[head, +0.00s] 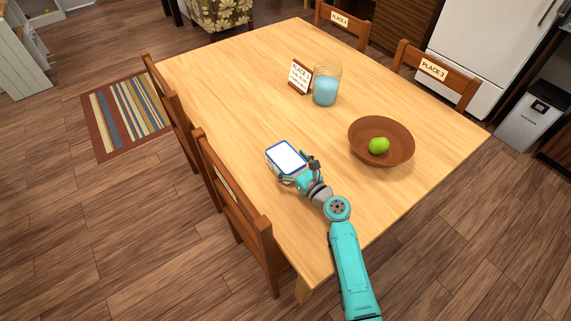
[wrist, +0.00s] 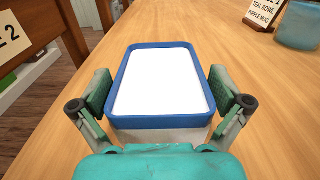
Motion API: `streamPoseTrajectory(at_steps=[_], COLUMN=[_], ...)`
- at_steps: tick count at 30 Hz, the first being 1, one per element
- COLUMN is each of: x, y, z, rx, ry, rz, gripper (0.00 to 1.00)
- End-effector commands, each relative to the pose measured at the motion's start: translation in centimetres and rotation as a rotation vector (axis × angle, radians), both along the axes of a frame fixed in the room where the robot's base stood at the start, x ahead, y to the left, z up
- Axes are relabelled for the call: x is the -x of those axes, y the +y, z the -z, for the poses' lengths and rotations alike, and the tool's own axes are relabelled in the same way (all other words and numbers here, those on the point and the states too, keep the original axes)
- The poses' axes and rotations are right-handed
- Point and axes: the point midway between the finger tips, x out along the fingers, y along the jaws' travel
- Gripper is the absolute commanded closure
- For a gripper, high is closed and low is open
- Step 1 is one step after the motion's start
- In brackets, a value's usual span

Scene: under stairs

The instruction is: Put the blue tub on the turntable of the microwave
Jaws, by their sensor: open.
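The blue tub (wrist: 161,121) has a blue rim and a white top, and sits on the wooden table. In the head view the tub (head: 286,157) is near the table's left edge, at the end of my arm. My gripper (wrist: 164,92) is open, with one finger on the left and one on the right of the tub. I cannot tell whether the fingers touch it. In the head view my gripper (head: 299,172) partly hides the tub's near side. No microwave or turntable is in view.
On the table (head: 225,80) stand a brown bowl (head: 365,128) with a green apple (head: 379,146), a glass of blue content (head: 326,90) and a small sign (head: 299,76). Chairs (head: 228,190) line the left and far sides. The table's middle is clear.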

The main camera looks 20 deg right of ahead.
Motion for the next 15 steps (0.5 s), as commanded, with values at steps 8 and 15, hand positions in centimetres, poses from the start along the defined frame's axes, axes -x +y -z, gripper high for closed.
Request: streamPoseTrajectory(at_steps=[8,15], x=[0.0,-0.01], y=[0.0,-0.01], z=[0.01,-0.08], rx=[0.0,0.0], ry=[0.0,-0.001], rz=[0.0,0.0], gripper=[0.2,0.68])
